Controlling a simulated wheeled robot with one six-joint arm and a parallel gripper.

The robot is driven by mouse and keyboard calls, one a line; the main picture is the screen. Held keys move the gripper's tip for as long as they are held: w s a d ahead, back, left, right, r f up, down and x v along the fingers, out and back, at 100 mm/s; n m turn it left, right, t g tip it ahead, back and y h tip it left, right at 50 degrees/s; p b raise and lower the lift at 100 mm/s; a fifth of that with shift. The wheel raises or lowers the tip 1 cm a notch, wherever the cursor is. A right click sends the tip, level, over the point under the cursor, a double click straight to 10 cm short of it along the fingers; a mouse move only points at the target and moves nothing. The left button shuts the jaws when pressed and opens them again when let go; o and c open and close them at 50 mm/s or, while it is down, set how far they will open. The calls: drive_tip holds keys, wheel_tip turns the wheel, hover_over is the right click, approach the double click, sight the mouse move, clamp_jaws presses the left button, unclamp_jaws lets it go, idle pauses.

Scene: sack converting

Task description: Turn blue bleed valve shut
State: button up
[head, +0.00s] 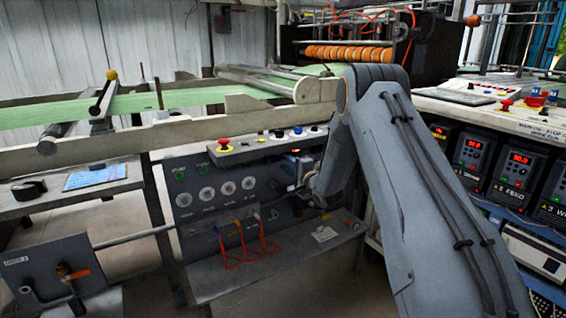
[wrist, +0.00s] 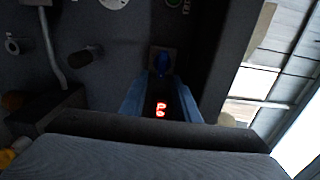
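The fingers are open, and I cannot tell whether either touches the knob. In the head view my gripper (head: 299,188) is at the right part of the grey control panel (head: 186,212). There my arm and gripper cover that part, and I cannot make out the knob clearly.
A dark lever (wrist: 85,56) and a round fitting (wrist: 12,45) are on the panel at left. Red hoses (head: 240,258) hang at the panel's lower middle. A red stop button (head: 224,143) is on the ledge above.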

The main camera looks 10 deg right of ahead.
drive_tip(key=shift+p+v, duration=0.3)
drive_tip(key=shift+v, duration=2.35)
drive_tip(key=shift+f, duration=0.1)
drive_tip(key=s+a+n+g+h, duration=0.15)
drive_tip(key=s+n+g, duration=0.35)
drive_tip(key=s, duration=1)
drive_tip(key=s+a+r+n+g+h, duration=0.15)
drive_tip(key=s+n+g, duration=0.35)
drive_tip(key=s, duration=1)
drive_tip(key=s+a+n+g+h, duration=0.1)
drive_tip(key=s+n+g+h, duration=0.3)
drive_tip(key=s, duration=1)
drive_tip(key=s+a+r+n+g+y, duration=0.25)
drive_tip(key=s+a+r, duration=0.45)
drive_tip(key=s+a, duration=0.35)
drive_tip(key=d+r+m+h+p, duration=0.1)
drive_tip(key=d+r+m+p, duration=0.1)
drive_tip(key=d+r+p, duration=0.7)
drive_tip(key=d+p, duration=0.1)
drive_tip(key=p, duration=0.7)
drive_tip(key=shift+s+g, duration=0.25)
drive_tip(key=shift+g, duration=0.1)
